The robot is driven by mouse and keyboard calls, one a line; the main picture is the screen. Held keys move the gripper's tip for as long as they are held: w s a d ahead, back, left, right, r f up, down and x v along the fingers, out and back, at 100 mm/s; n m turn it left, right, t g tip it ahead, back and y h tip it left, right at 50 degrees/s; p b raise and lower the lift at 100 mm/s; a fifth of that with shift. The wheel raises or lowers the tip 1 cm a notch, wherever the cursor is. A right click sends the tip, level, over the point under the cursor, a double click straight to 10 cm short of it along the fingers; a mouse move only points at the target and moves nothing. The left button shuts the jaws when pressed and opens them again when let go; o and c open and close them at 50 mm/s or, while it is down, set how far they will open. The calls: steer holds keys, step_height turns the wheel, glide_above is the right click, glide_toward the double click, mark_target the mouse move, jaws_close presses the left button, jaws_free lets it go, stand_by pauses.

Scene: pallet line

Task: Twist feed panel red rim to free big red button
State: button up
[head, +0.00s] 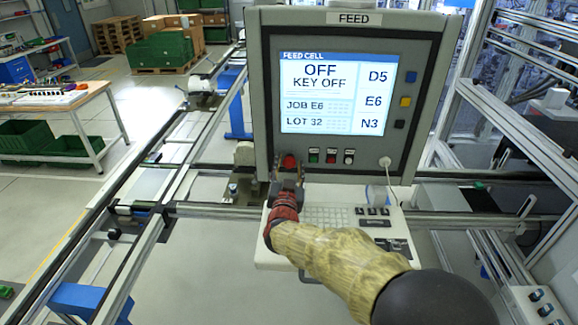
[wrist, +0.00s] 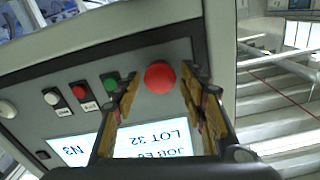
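The feed panel (head: 440,60) stands in front of me, with a lit screen (head: 338,95) reading OFF and KEY OFF. The big red button (head: 289,161) is at the lower left of the panel face in the head view. In the wrist view, which shows the panel upside down, the round red button (wrist: 160,77) sits between my two fingers. My gripper (head: 288,178) is open just in front of the button, and clear gaps show beside it in the wrist view (wrist: 159,84). I cannot make out a rim separate from the button's face.
Small green (head: 313,155), red (head: 331,156) and white (head: 349,157) buttons sit right of the big button. A white plug (head: 385,162) with a cable is further right. A keyboard shelf (head: 330,215) juts out below the panel, close under my arm. Metal rails run on both sides.

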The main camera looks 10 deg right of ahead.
steer(key=c, duration=0.9)
steer(key=shift+f+m+b, duration=0.1)
steer(key=shift+m+b, duration=0.2)
steer(key=shift+b, duration=0.25)
